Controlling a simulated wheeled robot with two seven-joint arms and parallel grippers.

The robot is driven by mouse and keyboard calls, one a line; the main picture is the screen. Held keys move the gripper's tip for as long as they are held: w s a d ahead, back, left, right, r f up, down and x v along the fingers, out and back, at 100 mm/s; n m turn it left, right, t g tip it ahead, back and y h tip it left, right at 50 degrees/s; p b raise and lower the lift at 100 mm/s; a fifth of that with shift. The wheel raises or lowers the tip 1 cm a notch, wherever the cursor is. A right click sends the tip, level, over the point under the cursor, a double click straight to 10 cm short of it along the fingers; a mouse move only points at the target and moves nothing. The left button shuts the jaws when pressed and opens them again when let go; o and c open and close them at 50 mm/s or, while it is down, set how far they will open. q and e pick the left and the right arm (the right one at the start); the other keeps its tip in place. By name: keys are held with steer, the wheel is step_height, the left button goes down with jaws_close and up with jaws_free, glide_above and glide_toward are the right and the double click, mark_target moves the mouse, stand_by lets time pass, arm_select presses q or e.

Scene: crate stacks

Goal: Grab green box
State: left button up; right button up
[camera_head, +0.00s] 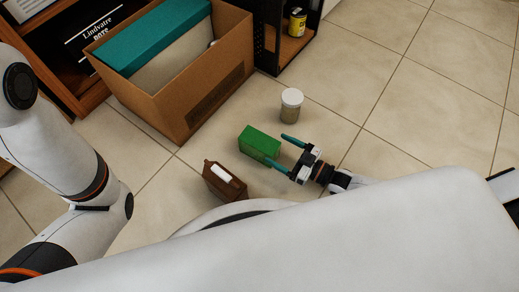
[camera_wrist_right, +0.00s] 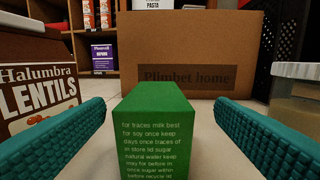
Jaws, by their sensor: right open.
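The green box (camera_head: 260,143) stands on the tiled floor in the middle of the head view. In the right wrist view the green box (camera_wrist_right: 160,130) is centred between the two teal fingers, with printed text on its near face. My right gripper (camera_head: 280,151) is open, its fingers pointing at the box with one on each side; floor shows between box and fingers in the wrist view. My left arm (camera_head: 75,165) comes in at the left, but its gripper is out of view.
A brown lentils carton (camera_head: 224,182) stands close beside the box, and a white-lidded jar (camera_head: 291,105) stands on its other side. A cardboard crate (camera_head: 190,95) holding a teal box (camera_head: 150,38) is behind. Shelves (camera_head: 75,60) line the back. Floor at the right (camera_head: 430,120) is clear.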

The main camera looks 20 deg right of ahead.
mark_target(263, 142)
steer(key=shift+w+a, duration=0.45)
steer(key=b+x, duration=0.4)
steer(key=shift+w+a+f, duration=0.1)
steer(key=shift+a+f, duration=0.05)
steer(key=shift+a, duration=0.2)
steer(key=shift+w+a, duration=0.15)
steer(key=c, duration=1.2)
steer(key=shift+r, duration=0.25)
